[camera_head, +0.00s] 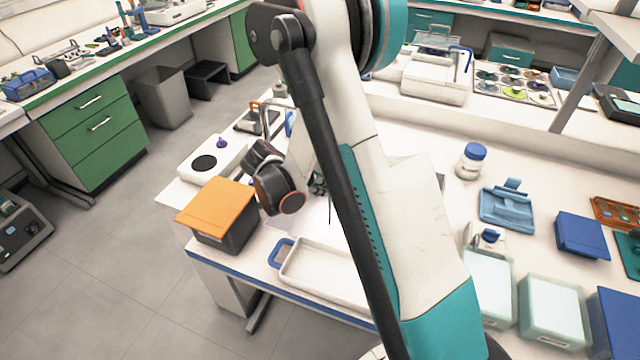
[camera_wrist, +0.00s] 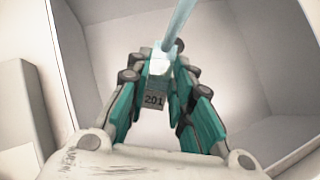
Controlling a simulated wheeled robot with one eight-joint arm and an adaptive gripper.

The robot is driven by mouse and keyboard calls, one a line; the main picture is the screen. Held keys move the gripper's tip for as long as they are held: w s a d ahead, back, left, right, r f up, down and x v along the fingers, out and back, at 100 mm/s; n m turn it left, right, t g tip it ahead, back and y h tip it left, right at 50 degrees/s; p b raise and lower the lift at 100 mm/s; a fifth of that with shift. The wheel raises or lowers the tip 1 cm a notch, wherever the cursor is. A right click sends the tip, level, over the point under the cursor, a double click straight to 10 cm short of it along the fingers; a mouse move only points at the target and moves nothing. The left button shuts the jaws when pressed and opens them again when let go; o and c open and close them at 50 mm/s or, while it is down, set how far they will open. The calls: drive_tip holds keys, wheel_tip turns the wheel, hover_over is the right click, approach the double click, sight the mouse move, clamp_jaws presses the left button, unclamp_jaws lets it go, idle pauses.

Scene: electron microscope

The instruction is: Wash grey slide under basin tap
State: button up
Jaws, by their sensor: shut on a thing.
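In the wrist view my gripper (camera_wrist: 162,72) is shut on the grey slide (camera_wrist: 154,100), which bears the mark "201". The slide's far end looks pale and bright between the fingertips. A pale blue stream of water (camera_wrist: 181,22) comes down from the top of the wrist view and meets the slide at the fingertips. The white basin (camera_wrist: 265,65) surrounds the fingers, with its walls on both sides. The tap itself is out of the wrist view. In the head view my arm hides the slide and most of my gripper.
In the head view a dark box with an orange lid (camera_head: 218,200) stands left of my wrist. A white tray with a blue handle (camera_head: 322,282) lies at the bench's front edge. A white jar with a blue lid (camera_head: 471,161) and a blue rack (camera_head: 507,206) stand right of my arm.

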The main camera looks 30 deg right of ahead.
drive_tip(key=s+a+r+p, duration=0.1)
drive_tip(key=s+a+r, duration=0.3)
drive_tip(key=s+a, duration=0.2)
drive_tip(key=shift+a, duration=1)
